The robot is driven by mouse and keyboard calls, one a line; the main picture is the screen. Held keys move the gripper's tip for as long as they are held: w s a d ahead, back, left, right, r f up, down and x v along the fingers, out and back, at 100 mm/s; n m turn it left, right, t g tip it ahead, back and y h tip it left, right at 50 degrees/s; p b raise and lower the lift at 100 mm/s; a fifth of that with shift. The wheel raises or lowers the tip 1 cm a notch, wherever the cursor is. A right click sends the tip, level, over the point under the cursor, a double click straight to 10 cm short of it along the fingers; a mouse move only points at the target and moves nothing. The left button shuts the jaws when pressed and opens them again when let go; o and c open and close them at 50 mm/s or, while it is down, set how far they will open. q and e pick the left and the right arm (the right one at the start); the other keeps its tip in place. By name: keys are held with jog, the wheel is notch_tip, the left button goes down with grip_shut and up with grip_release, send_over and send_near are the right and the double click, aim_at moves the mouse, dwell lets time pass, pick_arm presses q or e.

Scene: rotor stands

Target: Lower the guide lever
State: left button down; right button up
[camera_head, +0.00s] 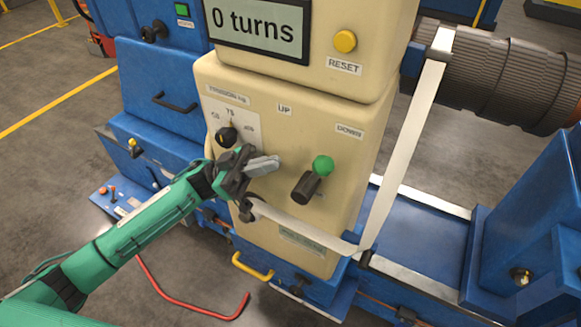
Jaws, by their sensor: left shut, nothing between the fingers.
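The guide lever is a dark cylindrical hub (306,188) with a green ball knob (323,166), on the front of the cream cabinet (358,155). The knob sits up and to the right of the hub, below the DOWN label (349,131). The UP label (284,108) is further left. My left gripper (276,163) is shut and empty, in front of the cabinet to the left of the knob. It looks apart from the lever. My right gripper is not in view.
A dark selector knob (227,136) is left of my gripper. A white tape (400,160) runs from a ribbed roll (500,75) down and across below the lever. A yellow RESET button (345,41) and a "0 turns" display (258,27) are above.

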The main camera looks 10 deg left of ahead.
pick_arm(q)
jog(key=b+v, duration=0.1)
jog(key=v, duration=0.4)
jog(key=shift+a+f+b, duration=0.1)
jog(key=shift+a+b, duration=0.1)
jog(key=shift+b, duration=0.15)
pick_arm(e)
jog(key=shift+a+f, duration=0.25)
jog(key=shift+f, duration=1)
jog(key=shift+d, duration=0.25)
